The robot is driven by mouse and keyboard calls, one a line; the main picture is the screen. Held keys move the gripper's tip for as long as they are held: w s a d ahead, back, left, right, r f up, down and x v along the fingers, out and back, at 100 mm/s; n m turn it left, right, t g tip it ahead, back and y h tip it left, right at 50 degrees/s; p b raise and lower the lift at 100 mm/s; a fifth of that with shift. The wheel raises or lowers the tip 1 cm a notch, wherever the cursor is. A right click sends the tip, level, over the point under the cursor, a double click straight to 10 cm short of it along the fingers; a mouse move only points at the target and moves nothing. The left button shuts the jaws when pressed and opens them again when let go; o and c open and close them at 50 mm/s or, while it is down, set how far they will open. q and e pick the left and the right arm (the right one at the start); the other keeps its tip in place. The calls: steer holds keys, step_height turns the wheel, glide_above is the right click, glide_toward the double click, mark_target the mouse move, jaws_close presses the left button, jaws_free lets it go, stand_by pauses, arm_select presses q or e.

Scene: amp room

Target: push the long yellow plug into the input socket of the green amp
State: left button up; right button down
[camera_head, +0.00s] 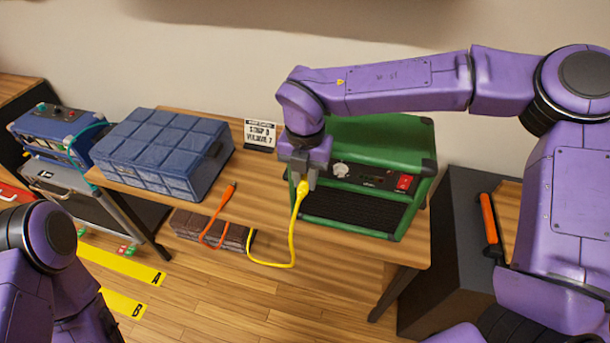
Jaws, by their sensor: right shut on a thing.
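The green amp (378,140) stands at the right end of the wooden table, its control panel facing me. My right gripper (304,182) is at the left end of that panel, shut on the long yellow plug (303,188). A yellow cable (293,235) hangs from the plug and loops over the table's front edge. The gripper hides the plug's tip and the input socket, so I cannot tell whether the plug is in it. My left arm shows at the lower left; its gripper is out of view.
An orange plug (230,189) with its cable lies left of the yellow one. A blue quilted case (163,152) fills the table's left part. A small sign (260,134) stands behind. A dark cabinet (450,265) is at the right. A blue amp (58,130) stands far left.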

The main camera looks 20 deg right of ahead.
steer(key=shift+w, duration=0.15)
steer(key=c, duration=0.9)
jaws_free()
step_height(320, 180, up, 10)
steer(key=b, duration=0.1)
steer(key=shift+r+b, duration=0.2)
steer(key=shift+b, duration=0.1)
